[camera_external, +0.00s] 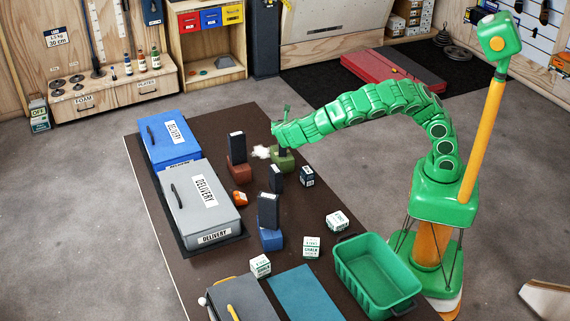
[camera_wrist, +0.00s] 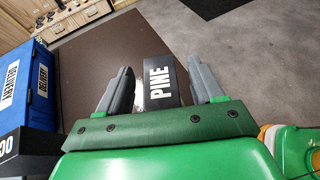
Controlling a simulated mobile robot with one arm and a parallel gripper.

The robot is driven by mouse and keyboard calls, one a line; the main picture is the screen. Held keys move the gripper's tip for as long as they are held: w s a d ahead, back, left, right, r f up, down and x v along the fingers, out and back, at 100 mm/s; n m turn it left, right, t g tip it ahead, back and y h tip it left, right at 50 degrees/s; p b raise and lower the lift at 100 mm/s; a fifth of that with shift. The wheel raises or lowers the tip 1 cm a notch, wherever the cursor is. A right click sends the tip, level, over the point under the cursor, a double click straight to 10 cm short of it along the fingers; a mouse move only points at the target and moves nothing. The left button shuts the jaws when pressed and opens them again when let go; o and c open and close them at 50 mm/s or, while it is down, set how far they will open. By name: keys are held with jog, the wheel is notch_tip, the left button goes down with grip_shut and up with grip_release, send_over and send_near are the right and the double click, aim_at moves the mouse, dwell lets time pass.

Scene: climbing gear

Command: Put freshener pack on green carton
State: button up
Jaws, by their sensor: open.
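A black pack with white PINE lettering (camera_wrist: 160,85) stands between the two fingers of my gripper (camera_wrist: 163,88) in the wrist view. The fingers are open, with a gap visible on the pack's left side. The green carton (camera_external: 283,161) is on the dark table, directly below the end of my arm in the external view. A small dark patch shows just above the carton, likely the pack, but my arm mostly covers it.
A dark pack (camera_external: 237,147) stands on a red carton (camera_external: 237,170), and another (camera_external: 268,210) on a blue carton (camera_external: 271,239). A loose dark pack (camera_external: 276,178) stands near the green carton. Blue (camera_external: 169,143) and grey (camera_external: 204,198) delivery boxes line the left; a green bin (camera_external: 376,273) stands front right.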

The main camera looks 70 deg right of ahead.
jog(key=v, duration=1)
